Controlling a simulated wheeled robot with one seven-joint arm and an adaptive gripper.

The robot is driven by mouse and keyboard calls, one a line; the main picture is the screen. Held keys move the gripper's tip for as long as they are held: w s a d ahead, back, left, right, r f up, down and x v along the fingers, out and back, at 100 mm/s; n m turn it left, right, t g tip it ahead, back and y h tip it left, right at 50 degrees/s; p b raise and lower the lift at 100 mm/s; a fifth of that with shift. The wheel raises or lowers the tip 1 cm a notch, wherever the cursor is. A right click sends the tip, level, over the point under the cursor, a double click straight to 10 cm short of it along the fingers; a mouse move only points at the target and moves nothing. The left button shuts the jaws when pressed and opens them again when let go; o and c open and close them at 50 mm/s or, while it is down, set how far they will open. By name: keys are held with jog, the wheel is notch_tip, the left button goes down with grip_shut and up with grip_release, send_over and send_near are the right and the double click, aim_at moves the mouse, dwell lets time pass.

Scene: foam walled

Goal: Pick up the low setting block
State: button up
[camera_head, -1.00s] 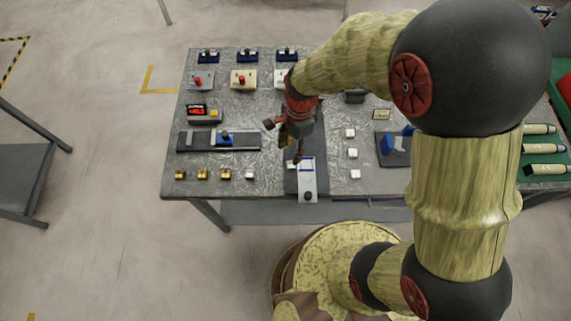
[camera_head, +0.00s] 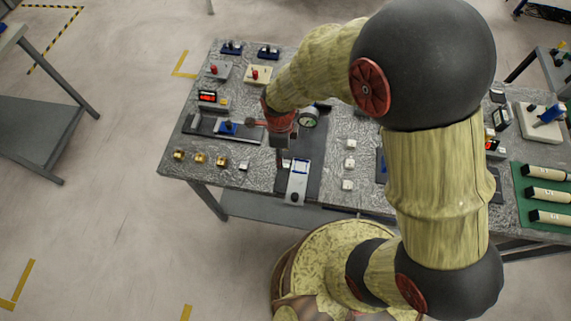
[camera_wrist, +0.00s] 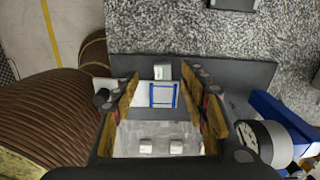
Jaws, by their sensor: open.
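I cannot tell by any mark which piece is the low setting block. Small whitish blocks are the likely ones. One block (camera_wrist: 162,70) sits at the edge of a dark mat (camera_wrist: 245,72), beside a white plate (camera_wrist: 140,94) with a blue square outline. Two more blocks (camera_wrist: 146,148) (camera_wrist: 176,148) show between my fingers at the bottom of the wrist view. In the head view, several blocks stand in a column (camera_head: 350,162) right of the mat. My gripper (camera_wrist: 166,110) is open and empty above the plate; the arm partly hides the mat in the head view.
A round gauge (camera_head: 309,118) stands at the mat's far end. Brass pieces (camera_head: 200,158) and another small block (camera_head: 244,166) lie to the left. A dark rail with a blue slider (camera_head: 228,127) lies behind them. Cream cylinders (camera_head: 548,194) are at the right.

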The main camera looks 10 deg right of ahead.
aim_at(286, 165)
jog(key=f, duration=0.3)
jog(key=f+b, duration=0.1)
jog(key=f, duration=0.2)
jog(key=shift+w+d+f, duration=0.1)
jog(key=shift+w+f, duration=0.1)
jog(key=shift+f, duration=0.05)
jog(key=shift+c, duration=0.9)
grip_shut()
